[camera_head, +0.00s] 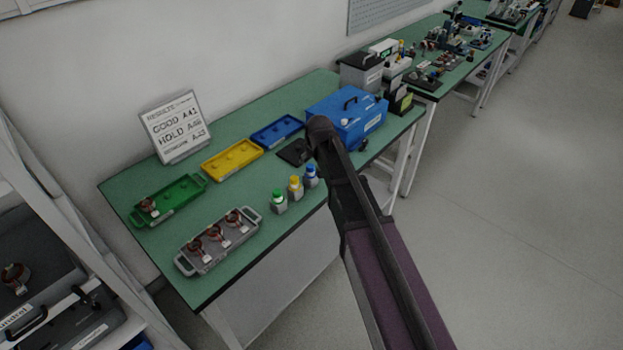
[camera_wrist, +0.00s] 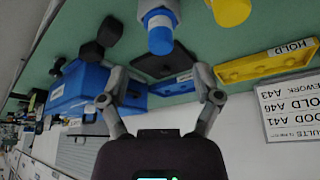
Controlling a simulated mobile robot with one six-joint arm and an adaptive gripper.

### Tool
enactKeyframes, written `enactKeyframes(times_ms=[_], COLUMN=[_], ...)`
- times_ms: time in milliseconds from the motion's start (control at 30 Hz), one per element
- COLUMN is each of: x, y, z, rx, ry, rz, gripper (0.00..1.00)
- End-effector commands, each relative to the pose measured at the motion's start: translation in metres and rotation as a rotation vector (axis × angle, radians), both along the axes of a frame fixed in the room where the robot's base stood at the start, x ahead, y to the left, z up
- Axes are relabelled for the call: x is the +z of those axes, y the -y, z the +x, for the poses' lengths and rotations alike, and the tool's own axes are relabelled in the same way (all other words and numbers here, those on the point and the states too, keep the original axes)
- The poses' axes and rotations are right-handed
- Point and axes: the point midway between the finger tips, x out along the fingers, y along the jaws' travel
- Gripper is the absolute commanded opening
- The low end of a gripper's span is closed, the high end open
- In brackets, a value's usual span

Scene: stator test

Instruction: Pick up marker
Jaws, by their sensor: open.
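Three small bottle-shaped containers that may be the markers stand in a row near the front edge of the green table: one with a green cap (camera_head: 278,201), one with a yellow cap (camera_head: 295,188) and one with a blue cap (camera_head: 311,175). In the wrist view, the blue-capped one (camera_wrist: 159,30) is at the top centre, beyond the fingertips, and the yellow-capped one (camera_wrist: 230,9) is at the top right, cut off. My gripper (camera_wrist: 160,75) is open, with nothing between its fingers. In the head view, my arm hides it.
A blue toolbox (camera_head: 347,116) stands behind my arm. Blue (camera_head: 277,131), yellow (camera_head: 231,159) and green (camera_head: 168,201) trays lie along the table. A grey tray (camera_head: 205,260) holds three copper-coloured parts. A results sign (camera_head: 175,127) stands at the back.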

Motion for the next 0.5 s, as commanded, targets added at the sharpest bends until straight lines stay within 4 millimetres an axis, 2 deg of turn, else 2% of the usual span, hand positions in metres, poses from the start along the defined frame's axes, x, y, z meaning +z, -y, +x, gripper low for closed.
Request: enactKeyframes(times_ms=[33, 133, 500], x=[-0.0067, -0.0105, -0.0115], y=[-0.0006, -0.001, -0.0011], z=[0.002, 0.0038, 0.0048], rx=[0.0, 0.0, -0.001], ry=[0.0, 0.0, 0.0], rz=[0.0, 0.0, 0.0], gripper=[0.82, 0.82, 0.82])
